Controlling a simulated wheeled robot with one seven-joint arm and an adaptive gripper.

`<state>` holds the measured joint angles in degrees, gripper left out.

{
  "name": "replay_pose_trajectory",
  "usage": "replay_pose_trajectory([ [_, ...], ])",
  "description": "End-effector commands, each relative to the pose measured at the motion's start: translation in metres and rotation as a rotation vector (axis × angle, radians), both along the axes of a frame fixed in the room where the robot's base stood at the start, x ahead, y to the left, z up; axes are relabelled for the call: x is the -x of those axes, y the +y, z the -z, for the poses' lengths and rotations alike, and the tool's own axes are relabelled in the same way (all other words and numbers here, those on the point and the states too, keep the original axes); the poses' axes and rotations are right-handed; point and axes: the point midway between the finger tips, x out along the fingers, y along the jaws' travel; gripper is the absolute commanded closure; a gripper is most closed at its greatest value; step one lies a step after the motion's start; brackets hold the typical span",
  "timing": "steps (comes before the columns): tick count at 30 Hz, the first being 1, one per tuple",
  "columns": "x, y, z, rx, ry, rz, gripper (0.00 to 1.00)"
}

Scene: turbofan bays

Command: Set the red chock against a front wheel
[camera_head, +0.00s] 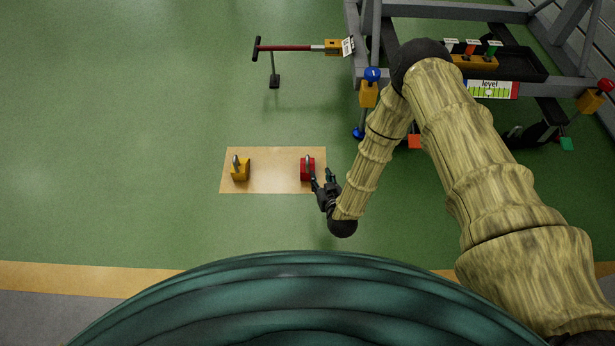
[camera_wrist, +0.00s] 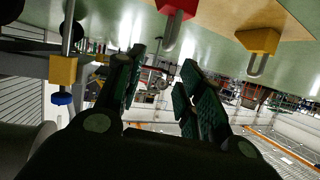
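The red chock (camera_head: 306,169) sits on the right end of a tan mat (camera_head: 272,184) on the floor, with a grey handle on top. My gripper (camera_head: 322,178) is just right of it in the head view. In the wrist view the fingers (camera_wrist: 163,68) are apart with nothing between them, and the red chock (camera_wrist: 176,8) with its handle shows at the top edge, beyond the tips. Whether a finger touches the handle is unclear. A dark wheel (camera_head: 534,134) shows under the grey stand (camera_head: 356,40) at the right; my arm hides part of the stand's front.
A yellow chock (camera_head: 241,171) sits on the mat's left end; it also shows in the wrist view (camera_wrist: 259,42). Green floor between mat and stand is clear.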

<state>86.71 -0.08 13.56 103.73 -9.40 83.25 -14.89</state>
Motion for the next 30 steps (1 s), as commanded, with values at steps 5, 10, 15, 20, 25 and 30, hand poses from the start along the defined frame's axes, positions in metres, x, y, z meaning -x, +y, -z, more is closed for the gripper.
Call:
replay_pose_trajectory([
  [5,-0.046,0.024,0.015,-0.029,-0.224,0.028,0.62],
  [10,-0.066,0.033,0.011,-0.039,-0.335,0.049,0.62],
  [15,-0.069,0.035,0.020,-0.043,-0.363,0.055,0.62],
  [20,-0.069,0.034,0.046,-0.042,-0.361,0.056,0.62],
  [25,-0.069,0.034,0.075,-0.042,-0.360,0.056,0.62],
  [30,-0.077,0.035,0.090,-0.042,-0.364,0.056,0.62],
])
